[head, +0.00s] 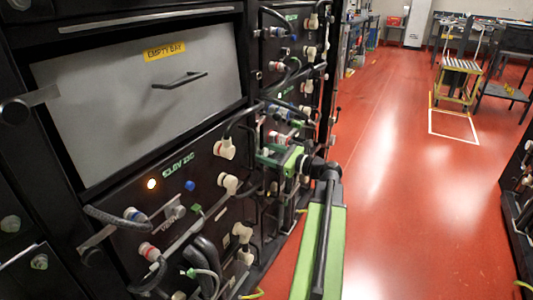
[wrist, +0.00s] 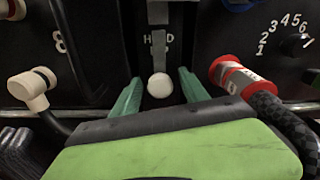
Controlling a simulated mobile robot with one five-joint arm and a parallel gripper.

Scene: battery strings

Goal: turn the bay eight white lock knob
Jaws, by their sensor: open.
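In the wrist view a round white knob (wrist: 160,86) sits on a black panel below a grey vertical bar and partly covered lettering. A figure 8 is printed on the panel to its left. My gripper (wrist: 160,76) is open, with one green finger on each side of the knob. I see a gap on both sides, and I cannot tell how deep the fingers reach. In the head view my gripper (head: 278,157) is at the front of the racks, and the knob cannot be made out there.
In the wrist view a white elbow plug (wrist: 32,88) with a black cable is at left. A red-collared connector (wrist: 232,77) with a braided cable is close at right, near a numbered dial (wrist: 290,42). In the head view the red floor (head: 400,190) is clear right of my arm.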

